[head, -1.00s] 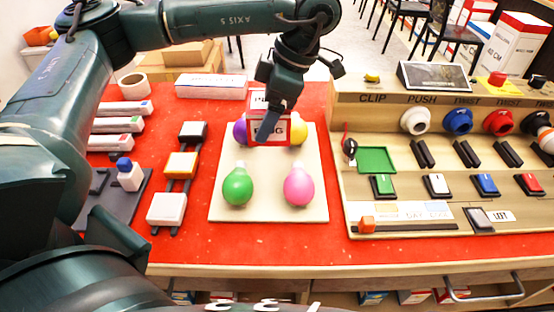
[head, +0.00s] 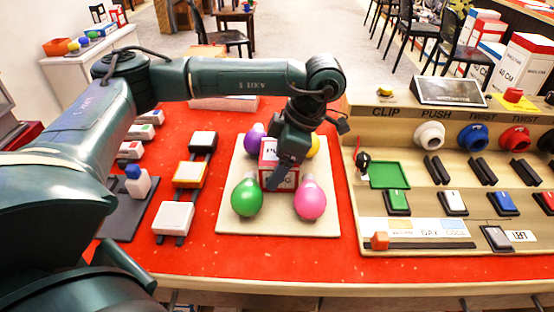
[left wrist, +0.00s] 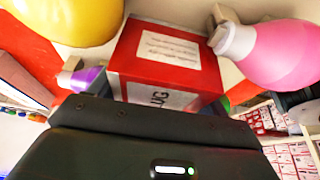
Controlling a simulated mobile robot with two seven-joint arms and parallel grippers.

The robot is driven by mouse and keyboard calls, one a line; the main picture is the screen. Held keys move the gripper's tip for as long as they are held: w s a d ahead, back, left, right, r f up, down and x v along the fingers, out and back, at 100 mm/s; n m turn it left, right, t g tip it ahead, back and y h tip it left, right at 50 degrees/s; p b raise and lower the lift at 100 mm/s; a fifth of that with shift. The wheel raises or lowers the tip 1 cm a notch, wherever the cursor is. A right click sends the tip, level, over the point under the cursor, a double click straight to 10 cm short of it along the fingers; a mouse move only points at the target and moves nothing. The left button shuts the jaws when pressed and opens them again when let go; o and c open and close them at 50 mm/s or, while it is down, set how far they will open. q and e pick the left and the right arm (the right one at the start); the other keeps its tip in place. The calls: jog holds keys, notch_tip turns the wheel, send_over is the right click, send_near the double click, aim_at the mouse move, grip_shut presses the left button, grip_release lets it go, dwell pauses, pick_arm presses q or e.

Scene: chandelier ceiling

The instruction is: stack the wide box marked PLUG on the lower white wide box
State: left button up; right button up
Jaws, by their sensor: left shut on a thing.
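The PLUG box (head: 268,153) is red with white labels. My left gripper (head: 278,176) is shut on it over the middle of the pale bulb board, among the bulbs. In the left wrist view the box (left wrist: 168,58) sits against the dark gripper body, with part of its label reading "UG". I cannot tell whether the box touches the board. A low white wide box (head: 224,104) lies at the back of the red table, partly hidden behind my left arm. My right gripper is not in view.
Green (head: 247,198), pink (head: 310,200), purple (head: 255,137) and yellow (head: 313,146) bulbs stand close around the held box on the pale board (head: 280,227). Switch blocks (head: 188,174) are to the left. A control panel (head: 450,232) fills the right side.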

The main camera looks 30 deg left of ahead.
pick_arm(q)
jog(key=o, duration=1)
jog(key=shift+o, duration=0.2)
